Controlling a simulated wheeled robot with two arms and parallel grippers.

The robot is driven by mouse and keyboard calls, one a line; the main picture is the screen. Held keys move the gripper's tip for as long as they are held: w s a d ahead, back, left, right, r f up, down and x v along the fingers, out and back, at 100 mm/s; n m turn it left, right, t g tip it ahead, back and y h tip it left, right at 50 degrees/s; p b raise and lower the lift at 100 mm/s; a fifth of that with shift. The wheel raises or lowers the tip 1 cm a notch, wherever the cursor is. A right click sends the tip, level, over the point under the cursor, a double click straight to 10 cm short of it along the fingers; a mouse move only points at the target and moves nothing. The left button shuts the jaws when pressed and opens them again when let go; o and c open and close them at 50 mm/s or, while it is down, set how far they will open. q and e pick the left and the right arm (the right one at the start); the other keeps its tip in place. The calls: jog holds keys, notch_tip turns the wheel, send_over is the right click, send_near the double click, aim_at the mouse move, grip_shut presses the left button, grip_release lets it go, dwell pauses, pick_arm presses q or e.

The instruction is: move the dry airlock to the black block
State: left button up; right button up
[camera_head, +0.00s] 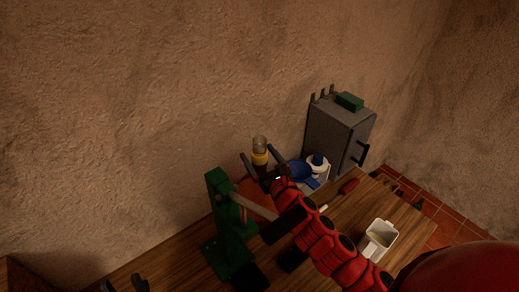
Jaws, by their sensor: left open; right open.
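My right gripper (257,152) is open at the end of the red arm, its two dark fingers on either side of a yellow-banded cylinder (260,158) with a clear top. I cannot tell whether the fingers touch it, or whether it is the dry airlock. My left gripper (123,283) shows only as dark fingertips at the bottom left edge, open and away from the other things. A dark block-like shape (250,279) lies at the foot of the green stand. I cannot tell whether it is the black block.
The green stand (218,195) rises from the wooden table (175,250), left of my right arm. A grey cabinet (335,130) carries a green block (349,101). A white-and-blue container (318,164) stands before it. A white tub (379,239) is at the right.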

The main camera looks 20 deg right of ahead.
aim_at(256, 149)
jog(key=shift+w+r+p, duration=0.25)
jog(key=shift+w+p, duration=0.25)
jog(key=shift+w, duration=0.55)
jog(key=shift+w+a+f, duration=0.1)
jog(key=shift+w+f, duration=0.15)
jog(key=shift+w, duration=0.3)
jog(key=c, duration=1.5)
